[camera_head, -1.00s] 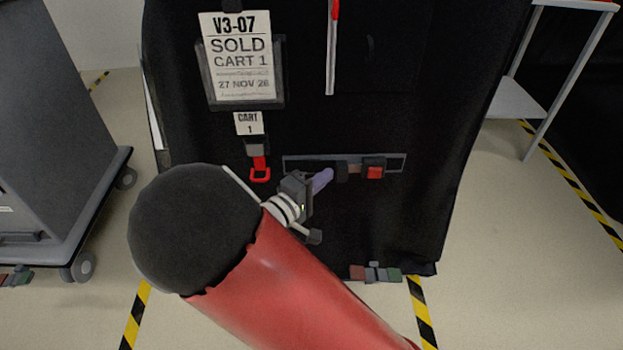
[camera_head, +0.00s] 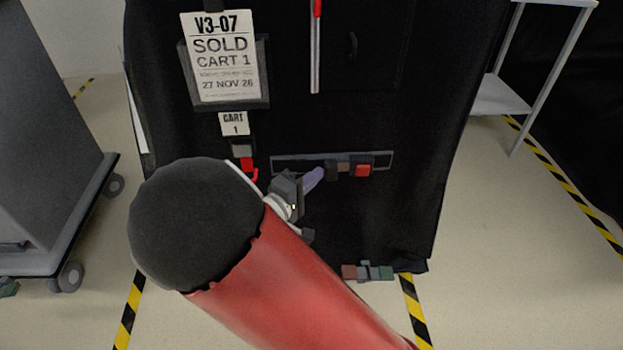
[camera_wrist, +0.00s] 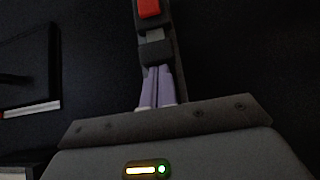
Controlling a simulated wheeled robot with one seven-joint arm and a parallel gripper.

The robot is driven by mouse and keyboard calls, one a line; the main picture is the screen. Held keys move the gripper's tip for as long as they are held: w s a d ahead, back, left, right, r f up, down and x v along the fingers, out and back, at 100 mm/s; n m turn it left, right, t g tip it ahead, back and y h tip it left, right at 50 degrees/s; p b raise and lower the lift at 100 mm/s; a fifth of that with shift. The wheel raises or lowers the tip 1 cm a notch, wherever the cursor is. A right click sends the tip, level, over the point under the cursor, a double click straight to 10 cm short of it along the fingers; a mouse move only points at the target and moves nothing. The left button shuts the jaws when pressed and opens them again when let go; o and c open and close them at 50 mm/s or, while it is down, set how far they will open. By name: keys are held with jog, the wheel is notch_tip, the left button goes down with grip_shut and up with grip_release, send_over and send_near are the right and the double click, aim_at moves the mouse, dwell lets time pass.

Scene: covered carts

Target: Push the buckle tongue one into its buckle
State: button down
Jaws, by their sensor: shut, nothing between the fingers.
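The buckle with its red button (camera_head: 363,170) sits on the black cover of Cart 1; the red button also shows at the top of the wrist view (camera_wrist: 148,8). The dark buckle tongue (camera_head: 331,171) lies to its left, in line with it, and shows in the wrist view (camera_wrist: 155,52). A greyish plate (camera_wrist: 153,36) shows between tongue and buckle. My gripper (camera_head: 319,173) is shut and empty. Its purple fingertips (camera_wrist: 157,70) are at the tongue's rear end, seemingly touching it. My red arm hides part of the cover.
A red loop (camera_head: 249,168) hangs under the Cart 1 tag (camera_head: 234,123), partly behind my arm. A row of coloured blocks (camera_head: 367,272) is at the cover's bottom. A grey cart (camera_head: 45,150) stands left, a white shelf table (camera_head: 500,95) right.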

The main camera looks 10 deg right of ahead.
jog(key=w+a+v, duration=0.2)
jog(key=v, duration=1.1)
jog(key=s+d+r+m+g+y, duration=0.1)
jog(key=s+d+m+g+y, duration=0.15)
jog(key=d+g, duration=0.4)
jog(key=s+d+m+g+y, duration=0.2)
jog(key=s+d+m+g, duration=0.15)
jog(key=d, duration=0.65)
jog(key=s+d+r+m+t+y, duration=0.2)
jog(key=s+r+m+t+y, duration=0.1)
jog(key=s+r+y, duration=0.6)
jog(key=w+a+m+h+p, duration=0.1)
jog(key=w+a+h, duration=0.2)
jog(key=w+a, duration=0.5)
jog(key=w+a+h+p, duration=0.1)
jog(key=w+a+h, duration=0.25)
jog(key=w, duration=0.85)
jog(key=shift+g, duration=0.4)
jog(key=x, duration=0.9)
jog(key=shift+s+f, duration=0.15)
jog(key=shift+f, duration=0.3)
